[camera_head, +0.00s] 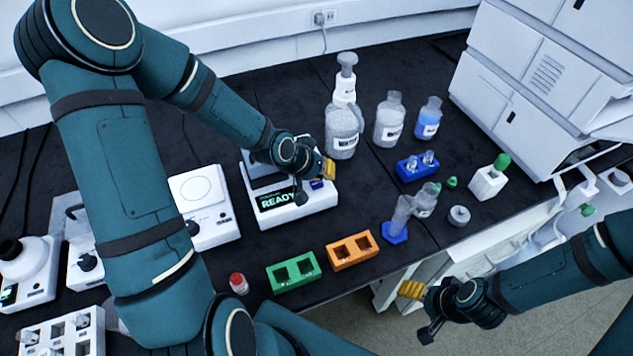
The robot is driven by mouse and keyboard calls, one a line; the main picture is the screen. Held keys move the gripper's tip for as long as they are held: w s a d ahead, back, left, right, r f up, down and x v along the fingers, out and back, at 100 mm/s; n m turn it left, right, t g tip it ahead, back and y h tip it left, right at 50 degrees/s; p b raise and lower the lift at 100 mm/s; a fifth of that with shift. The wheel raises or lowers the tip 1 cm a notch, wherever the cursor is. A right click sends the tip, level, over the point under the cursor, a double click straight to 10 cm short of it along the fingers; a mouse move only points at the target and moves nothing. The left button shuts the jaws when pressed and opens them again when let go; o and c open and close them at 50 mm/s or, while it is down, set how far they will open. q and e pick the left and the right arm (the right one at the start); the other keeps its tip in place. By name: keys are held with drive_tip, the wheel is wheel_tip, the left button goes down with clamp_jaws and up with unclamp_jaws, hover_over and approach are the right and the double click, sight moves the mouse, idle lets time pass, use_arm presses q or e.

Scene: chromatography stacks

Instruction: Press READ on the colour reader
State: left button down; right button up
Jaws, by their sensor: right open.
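The colour reader (332,200) is a white box on the dark bench near the middle. Its black display (277,199) shows READY in green letters. A small blue button (317,184) shows on its top, right of the display. My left gripper (314,183) is over the reader, close beside the blue button, and covers part of the reader's top. I cannot tell whether it touches the button, or how far its fingers are apart. My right gripper (418,312) is open and empty, off the bench's front edge at the lower right.
Green (293,273) and orange (352,252) racks stand in front of the reader. A blue stand (394,233) holds clear tubes to its right. Bottles (344,125) stand behind. A white plate device (204,208) is at its left. A large white instrument (530,90) fills the back right.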

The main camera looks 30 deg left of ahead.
sight(322, 183)
use_arm(q)
drive_tip(key=shift+f, duration=0.1)
idle(0.3)
drive_tip(key=shift+f+b, duration=0.3)
drive_tip(key=shift+f, duration=0.05)
drive_tip(key=shift+f+b, duration=0.35)
drive_tip(key=shift+f, duration=0.05)
idle(0.6)
drive_tip(key=shift+r, duration=0.1)
drive_tip(key=shift+r+p, duration=0.75)
drive_tip(key=shift+p, duration=0.05)
drive_tip(key=shift+r, duration=0.1)
wheel_tip(322, 183, up, 5)
drive_tip(key=p, duration=0.4)
idle(0.9)
